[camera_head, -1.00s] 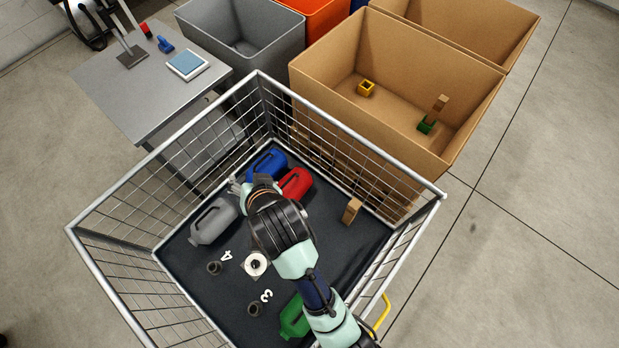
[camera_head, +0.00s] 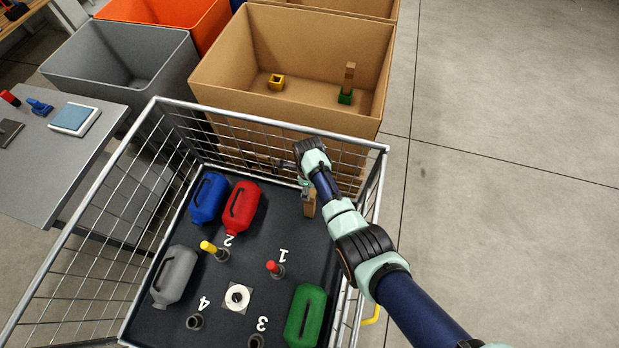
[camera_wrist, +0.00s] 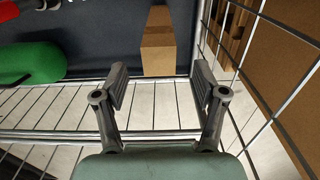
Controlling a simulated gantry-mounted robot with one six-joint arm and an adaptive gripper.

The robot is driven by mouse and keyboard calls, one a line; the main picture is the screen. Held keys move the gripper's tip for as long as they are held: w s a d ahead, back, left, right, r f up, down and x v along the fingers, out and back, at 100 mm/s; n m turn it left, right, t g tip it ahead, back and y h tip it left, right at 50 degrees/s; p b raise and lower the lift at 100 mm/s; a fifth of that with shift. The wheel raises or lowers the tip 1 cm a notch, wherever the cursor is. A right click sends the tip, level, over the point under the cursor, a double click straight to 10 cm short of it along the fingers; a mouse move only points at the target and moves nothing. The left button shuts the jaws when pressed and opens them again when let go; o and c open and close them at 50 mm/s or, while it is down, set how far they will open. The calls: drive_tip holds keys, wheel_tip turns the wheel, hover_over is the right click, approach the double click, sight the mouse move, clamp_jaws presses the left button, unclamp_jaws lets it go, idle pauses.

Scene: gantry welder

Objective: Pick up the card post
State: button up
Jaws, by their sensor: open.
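The card post (camera_head: 309,206), a brown cardboard block, stands on the dark cart floor near the right mesh wall. My gripper (camera_head: 305,184) is above and close to it in the head view, partly hidden by my wrist. In the wrist view the card post (camera_wrist: 158,42) lies ahead of my gripper (camera_wrist: 159,80), roughly in line with the gap between the fingers. The fingers are open with nothing between them. They appear apart from the post.
The wire cart rim (camera_head: 270,122) and mesh are close to my gripper. A similar brown post (camera_head: 349,75) stands in a green socket inside the cardboard box (camera_head: 230,85). Red (camera_head: 241,207), blue (camera_head: 208,199), grey (camera_head: 175,275) and green (camera_head: 305,316) jugs occupy the cart.

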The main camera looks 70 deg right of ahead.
sight(310, 204)
wheel_tip(310, 204, down, 7)
drive_tip(key=b, duration=0.4)
drive_tip(key=shift+a+r, duration=0.1)
drive_tip(key=shift+r, duration=0.05)
clamp_jaws()
